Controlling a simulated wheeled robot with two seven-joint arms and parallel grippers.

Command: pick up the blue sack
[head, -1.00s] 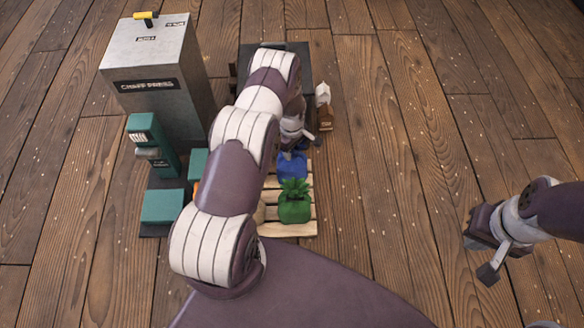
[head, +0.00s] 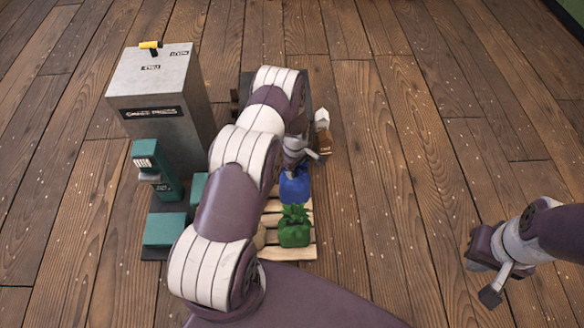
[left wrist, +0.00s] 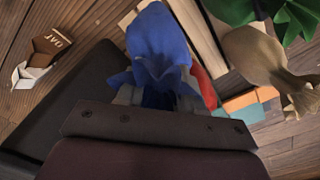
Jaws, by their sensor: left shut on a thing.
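The blue sack (head: 295,186) is on the far right part of the wooden pallet in the head view, just behind the green sack. It fills the upper middle of the left wrist view (left wrist: 158,42), its gathered neck toward my gripper. My left gripper (head: 294,168) is over the sack's top and shut on its neck; the jaws show in the left wrist view (left wrist: 156,96). I cannot tell whether the sack is clear of the pallet. My right gripper (head: 484,272) hangs over the floor at the right; its jaw gap is not clear.
The green sack (head: 295,228) stands close in front of the blue one on the pallet (head: 303,251). A tan sack (left wrist: 254,52) is beside it. A grey chaff press (head: 160,88) and a green machine (head: 158,170) stand at left. Floor at right is clear.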

